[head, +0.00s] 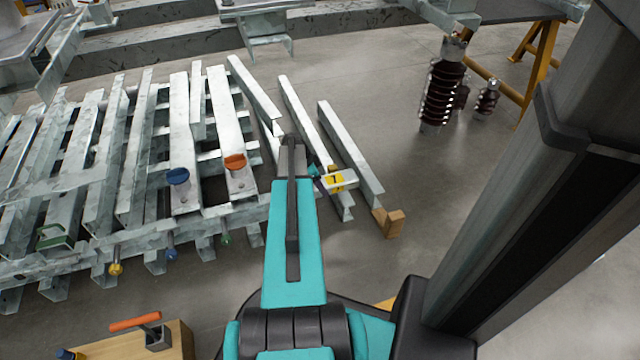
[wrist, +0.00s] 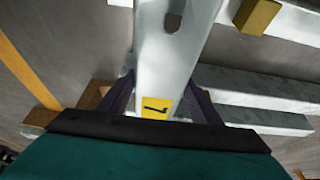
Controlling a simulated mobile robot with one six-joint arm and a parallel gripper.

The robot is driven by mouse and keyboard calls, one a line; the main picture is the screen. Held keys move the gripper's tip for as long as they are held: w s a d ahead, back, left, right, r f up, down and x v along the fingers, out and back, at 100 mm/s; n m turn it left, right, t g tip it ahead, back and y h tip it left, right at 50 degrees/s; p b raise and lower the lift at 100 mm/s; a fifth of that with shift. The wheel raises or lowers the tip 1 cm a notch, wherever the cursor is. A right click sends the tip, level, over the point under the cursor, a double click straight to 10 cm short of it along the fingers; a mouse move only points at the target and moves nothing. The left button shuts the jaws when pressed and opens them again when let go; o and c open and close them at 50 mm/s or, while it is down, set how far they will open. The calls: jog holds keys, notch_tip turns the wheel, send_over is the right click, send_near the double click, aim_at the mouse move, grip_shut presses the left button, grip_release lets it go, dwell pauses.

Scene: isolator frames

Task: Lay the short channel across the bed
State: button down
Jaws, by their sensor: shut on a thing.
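The short channel (wrist: 165,60) is pale galvanized steel with a slot and a yellow label bearing a black mark. My gripper (wrist: 163,103) is shut on its labelled end, one dark finger on each side. In the head view the short channel (head: 348,180) shows as a small pale piece above the loose lengths, right of my teal arm, which hides part of my gripper (head: 320,178). The bed (head: 70,185), which I take to be the slatted steel frame at left, has several channels lying across its rails.
Long steel lengths (head: 350,150) lie right of the bed, one by a wooden block (head: 390,222). Brown insulators (head: 440,90) stand at the upper right. A wooden surface (head: 165,340) with a tool is at the lower left.

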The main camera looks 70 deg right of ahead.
jog(key=shift+f+b, duration=0.75)
jog(key=shift+f, duration=0.6)
jog(key=shift+f, duration=0.4)
jog(key=c, duration=0.6)
grip_release()
jog(key=shift+f, duration=0.1)
jog(key=p+v, duration=0.5)
jog(key=v, duration=0.8)
jog(key=shift+s, duration=0.1)
jog(key=shift+d+f, duration=0.1)
